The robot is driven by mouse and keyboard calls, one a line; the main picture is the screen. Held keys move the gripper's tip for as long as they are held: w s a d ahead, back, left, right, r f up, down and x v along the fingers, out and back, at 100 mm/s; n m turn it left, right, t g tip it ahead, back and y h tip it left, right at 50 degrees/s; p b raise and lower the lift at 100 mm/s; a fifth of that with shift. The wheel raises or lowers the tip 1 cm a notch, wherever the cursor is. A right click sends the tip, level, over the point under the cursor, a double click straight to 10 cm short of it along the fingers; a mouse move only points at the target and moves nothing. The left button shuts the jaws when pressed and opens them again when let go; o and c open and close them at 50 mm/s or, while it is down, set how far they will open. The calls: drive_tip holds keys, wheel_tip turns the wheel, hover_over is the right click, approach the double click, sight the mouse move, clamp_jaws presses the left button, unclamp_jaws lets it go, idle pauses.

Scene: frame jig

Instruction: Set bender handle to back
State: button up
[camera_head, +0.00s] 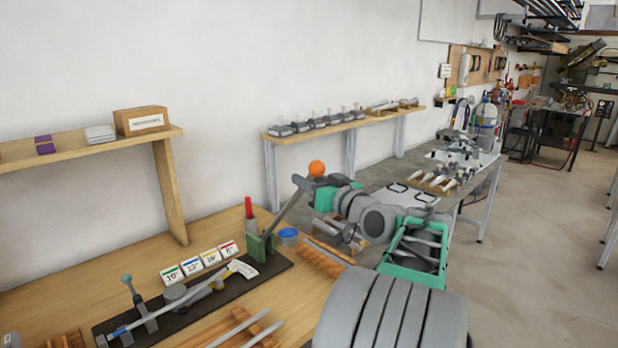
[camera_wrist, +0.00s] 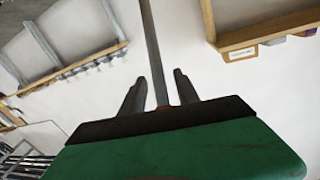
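The bender (camera_head: 190,298) lies on a dark base plate on the wooden bench, with a green block (camera_head: 257,247) at its right end. Its grey handle (camera_head: 285,211) rises from the block, leaning up and to the right, with an orange ball (camera_head: 316,168) at its top. My gripper (camera_head: 302,186) is at the upper handle, just below the ball. In the wrist view the handle (camera_wrist: 163,50) runs between my two fingers (camera_wrist: 160,88). A gap shows between the left finger and the handle, so the fingers are around it, not clamped.
Number cards (camera_head: 201,260) stand behind the base plate. A shelf (camera_head: 85,147) is on the wall. My arm covers the bench's right end.

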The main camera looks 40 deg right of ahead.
drive_tip(key=shift+c, duration=0.5)
clamp_jaws()
idle(0.9)
